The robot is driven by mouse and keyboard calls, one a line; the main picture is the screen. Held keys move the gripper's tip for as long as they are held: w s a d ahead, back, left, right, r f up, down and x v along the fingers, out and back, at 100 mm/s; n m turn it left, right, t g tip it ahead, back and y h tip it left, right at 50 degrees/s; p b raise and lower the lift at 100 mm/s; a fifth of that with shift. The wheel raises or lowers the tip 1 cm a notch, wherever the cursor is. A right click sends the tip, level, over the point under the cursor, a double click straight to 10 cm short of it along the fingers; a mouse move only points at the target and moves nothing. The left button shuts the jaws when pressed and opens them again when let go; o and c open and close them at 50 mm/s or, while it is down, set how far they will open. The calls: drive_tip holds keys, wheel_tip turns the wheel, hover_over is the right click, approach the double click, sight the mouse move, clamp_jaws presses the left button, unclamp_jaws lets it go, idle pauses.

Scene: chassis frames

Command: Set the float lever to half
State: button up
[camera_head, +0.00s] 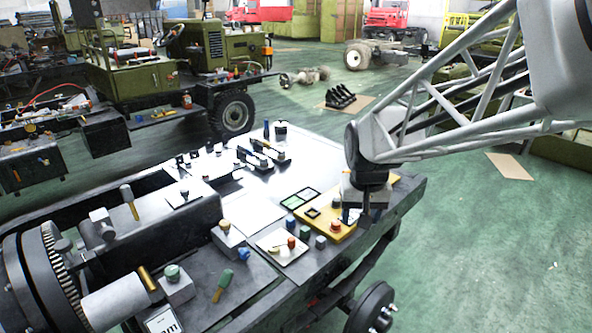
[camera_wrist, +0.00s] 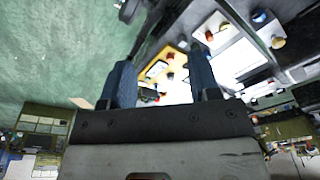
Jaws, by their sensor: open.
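My gripper (camera_head: 366,216) hangs over the right end of the workbench, above the yellow board. In the wrist view my gripper (camera_wrist: 160,78) shows two dark blue fingers spread apart with nothing held between them. The yellow board (camera_head: 395,186) carries a red knob (camera_head: 336,226) and a dark square frame; it also shows between the fingers in the wrist view (camera_wrist: 157,59). Several dark lever-like parts (camera_head: 262,156) stand at the back of the bench top, left of my gripper. I cannot tell which part is the float lever, or its setting.
A pale plate (camera_head: 268,248) with small coloured knobs lies left of the yellow board. A grey block with a yellow knob (camera_head: 226,226) and a green-handled tool (camera_head: 223,281) are nearer the front. Green floor is open right of the bench.

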drive_tip(key=w+a+f, duration=0.3)
drive_tip(key=w+f, duration=0.2)
drive_tip(key=w, duration=0.2)
drive_tip(key=w+a+f, duration=0.4)
drive_tip(key=w, duration=0.4)
drive_tip(key=g, duration=0.2)
hover_over(292, 238)
drive_tip(key=f, duration=1.7)
drive_tip(key=shift+s+f, duration=0.15)
drive_tip(key=shift+s, duration=0.05)
drive_tip(key=shift+w+a+f, duration=0.1)
drive_tip(key=shift+w+f, duration=0.05)
drive_tip(key=shift+f, duration=0.05)
drive_tip(key=shift+f, duration=0.15)
drive_tip(key=shift+f, duration=3.75)
drive_tip(key=shift+c, duration=0.3)
clamp_jaws()
